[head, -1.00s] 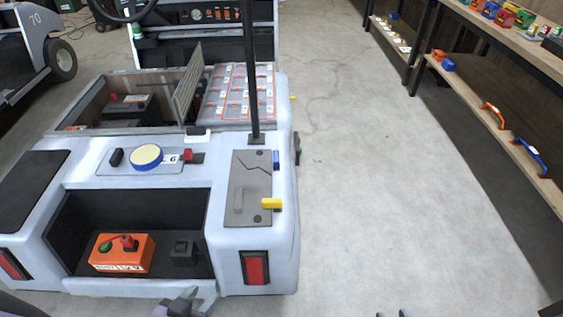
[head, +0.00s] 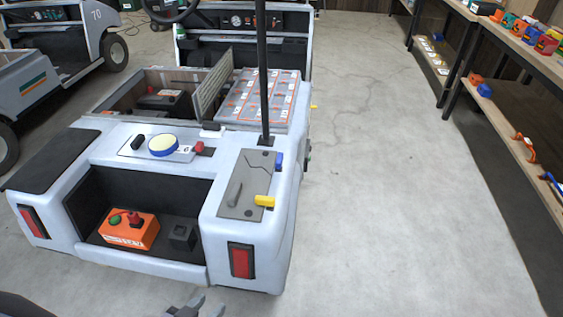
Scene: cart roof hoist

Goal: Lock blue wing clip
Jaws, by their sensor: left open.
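The blue wing clip (head: 279,161) sits at the right edge of the grey roof plate (head: 247,182) on the cart's rear right corner. It lies lengthwise along the plate's edge; whether it is latched I cannot tell. A yellow clip (head: 264,201) sits nearer on the same plate and points crosswise. My left gripper (head: 203,306) is open at the bottom edge of the head view, in front of the cart's rear and well short of the blue clip. It is partly cut off by the frame. My right gripper is not in view.
A black post (head: 263,70) rises just behind the plate. The rear bay holds an orange box (head: 130,230). Open concrete floor (head: 390,200) lies right of the cart, with shelving (head: 510,115) beyond. Another cart (head: 60,40) stands at the back left.

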